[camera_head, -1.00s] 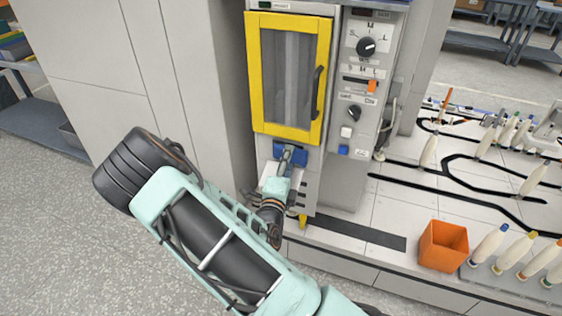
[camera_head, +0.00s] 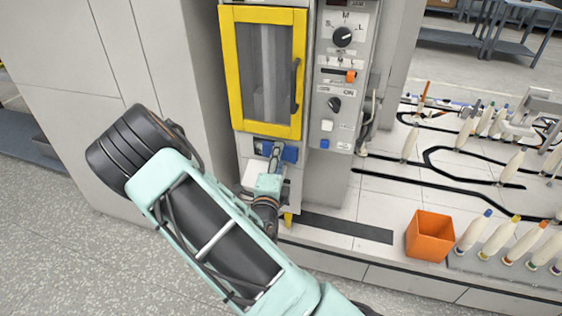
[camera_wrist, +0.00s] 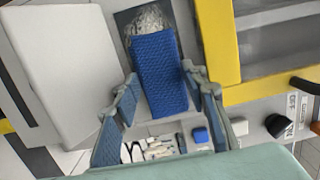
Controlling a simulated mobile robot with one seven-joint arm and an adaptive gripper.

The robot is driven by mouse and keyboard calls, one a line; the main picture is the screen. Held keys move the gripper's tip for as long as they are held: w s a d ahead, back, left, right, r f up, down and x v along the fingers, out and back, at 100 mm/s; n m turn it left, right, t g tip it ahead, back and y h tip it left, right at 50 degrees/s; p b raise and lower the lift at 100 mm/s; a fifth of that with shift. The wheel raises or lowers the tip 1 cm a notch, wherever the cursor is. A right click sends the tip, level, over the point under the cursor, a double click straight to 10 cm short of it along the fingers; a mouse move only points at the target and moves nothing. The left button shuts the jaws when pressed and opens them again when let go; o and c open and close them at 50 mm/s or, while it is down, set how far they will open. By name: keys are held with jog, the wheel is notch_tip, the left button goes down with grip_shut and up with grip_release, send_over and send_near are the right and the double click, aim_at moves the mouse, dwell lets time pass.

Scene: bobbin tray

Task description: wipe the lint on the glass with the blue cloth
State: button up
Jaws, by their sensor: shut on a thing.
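The blue cloth (camera_wrist: 160,75) lies as a folded pad between the fingers of my gripper (camera_wrist: 163,100). My gripper is shut on the cloth's sides. A whitish, crumpled patch of lint (camera_wrist: 147,20) shows at the cloth's far end, on a small dark glass panel (camera_wrist: 124,17). The cloth hides part of the panel; whether it touches the glass I cannot tell. In the head view the blue cloth (camera_head: 289,154) shows at my gripper (camera_head: 274,158), just below the yellow-framed door. The lint cannot be made out there.
The yellow-framed door (camera_head: 296,130) with its dark handle (camera_head: 295,86) stands just above. A control panel (camera_head: 333,90) with knobs and a blue button is on the right. An orange bin (camera_head: 430,237) and several bobbins stand farther right. A white block (camera_wrist: 60,60) is left of the cloth.

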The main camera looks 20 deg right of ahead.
aim_at(253, 146)
jog(key=shift+w+a+b, duration=0.35)
jog(key=shift+w+a, duration=0.4)
jog(key=shift+a, duration=0.2)
jog(key=shift+w+a+b, duration=0.5)
jog(key=shift+w+a, duration=0.05)
jog(key=shift+a, duration=0.3)
jog(key=shift+w+a+b, duration=0.55)
jog(key=shift+w+a, duration=0.05)
jog(key=shift+a, duration=0.25)
jog(key=shift+w+a+b, duration=0.5)
jog(key=shift+w+a, duration=0.05)
jog(key=shift+a, duration=0.3)
jog(key=shift+a+b+v, duration=0.25)
jog(key=shift+b+v, duration=0.45)
jog(key=shift+v, duration=2.15)
jog(key=shift+a, duration=0.15)
jog(key=v, duration=0.3)
jog(key=shift+w+a+b, duration=0.2)
jog(key=shift+b, duration=0.15)
